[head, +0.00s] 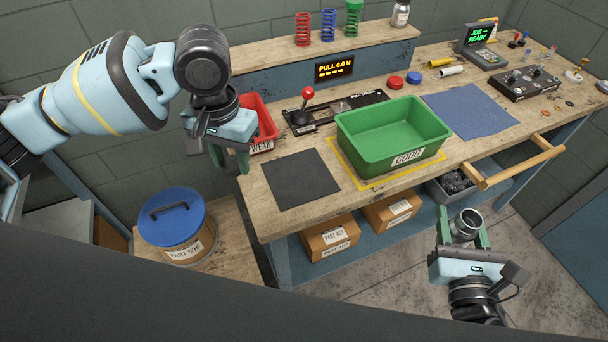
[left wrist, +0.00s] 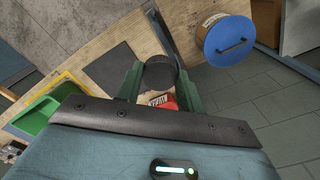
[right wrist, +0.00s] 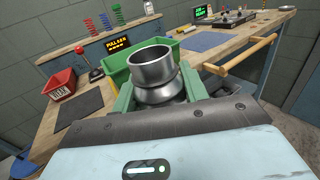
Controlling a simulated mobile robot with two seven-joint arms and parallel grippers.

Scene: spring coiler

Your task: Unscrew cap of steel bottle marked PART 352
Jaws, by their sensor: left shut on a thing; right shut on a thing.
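The steel bottle (right wrist: 155,70) is held upright in my right gripper (right wrist: 158,95), its mouth open with no cap on it. In the head view the bottle (head: 467,224) stands between the green fingers of my right gripper (head: 464,238), off the bench's front edge. No PART 352 marking shows. My left gripper (head: 232,160) is high over the bench's left end. In the left wrist view a dark round piece (left wrist: 160,72), which looks like the cap, sits between the fingers of my left gripper (left wrist: 158,85).
A green GOOD bin (head: 372,153) and a dark mat (head: 301,178) lie on the bench. A red WEAK bin (head: 263,127) is close to my left gripper. A blue-lidded drum (head: 172,215) stands at left. A wooden rail (head: 515,166) juts out near my right gripper.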

